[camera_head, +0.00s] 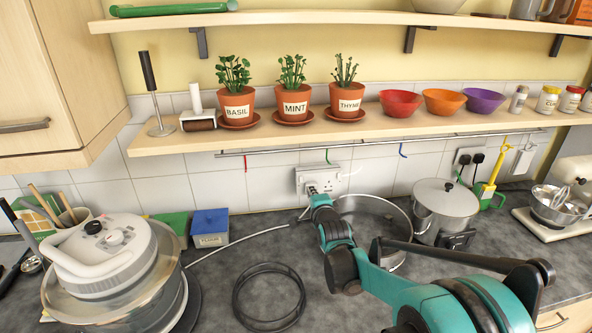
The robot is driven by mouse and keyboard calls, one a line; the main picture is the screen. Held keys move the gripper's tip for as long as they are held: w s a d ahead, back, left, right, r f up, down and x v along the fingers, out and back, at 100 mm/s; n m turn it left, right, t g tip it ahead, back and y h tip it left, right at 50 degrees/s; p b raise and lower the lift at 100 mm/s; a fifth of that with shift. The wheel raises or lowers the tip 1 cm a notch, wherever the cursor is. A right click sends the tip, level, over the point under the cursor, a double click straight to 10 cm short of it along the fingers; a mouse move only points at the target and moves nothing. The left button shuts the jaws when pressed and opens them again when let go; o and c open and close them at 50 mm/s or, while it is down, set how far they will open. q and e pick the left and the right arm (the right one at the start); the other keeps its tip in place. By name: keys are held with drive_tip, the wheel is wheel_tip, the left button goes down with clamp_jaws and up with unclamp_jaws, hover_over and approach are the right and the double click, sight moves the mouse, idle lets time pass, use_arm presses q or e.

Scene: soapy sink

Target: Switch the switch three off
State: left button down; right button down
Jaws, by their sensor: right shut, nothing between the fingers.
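A white wall socket plate (300,178) is on the tiles behind the counter, with a white plug at its right side. A second white socket plate (462,156) with two black plugs is further right. Switches on the plates are too small to read, and I cannot tell which one is switch three. My right gripper (311,189) is at the first plate, its fingertips shut and empty. It covers the lower part of that plate, and I cannot tell whether it touches. My left gripper is not in view.
A steel pan (383,207) and a lidded pot (445,204) stand close to my right arm. A coiled black hose (242,307) lies on the counter. A shelf (170,142) with herb pots overhangs the sockets. A large lidded appliance (105,258) stands left.

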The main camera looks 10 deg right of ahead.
drive_tip(key=s+f+n+g+b, duration=0.1)
drive_tip(key=s+f+n, duration=0.3)
drive_tip(key=s, duration=0.9)
drive_tip(key=s+f+n+g+b, duration=0.1)
drive_tip(key=s+f+n+g, duration=0.3)
drive_tip(key=s+n, duration=0.3)
drive_tip(key=s+f+n+g+b, duration=0.1)
drive_tip(key=s+f+n+g, duration=0.2)
drive_tip(key=s, duration=1.5)
drive_tip(key=f+n, duration=0.1)
drive_tip(key=n, duration=0.2)
drive_tip(key=shift+s+n, duration=0.3)
